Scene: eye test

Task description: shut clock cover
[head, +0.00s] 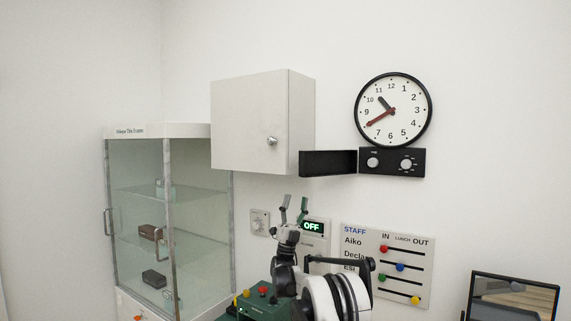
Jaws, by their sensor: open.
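A round wall clock (393,110) with a black rim and white face hangs on the wall right of centre. Below it is a black control panel (391,162) with two pale knobs, both exposed. The clock cover (328,163), a black flap, stands open at the panel's left edge and extends to the left. My gripper (294,203) is open and empty, fingers pointing up. It appears below and left of the cover, apart from it in the picture.
A white wall cabinet (250,122) with a closed door is just left of the cover. A glass display case (140,215) stands further left. A staff board (388,262) and an OFF display (312,227) are below. A dark-framed screen (511,298) is at lower right.

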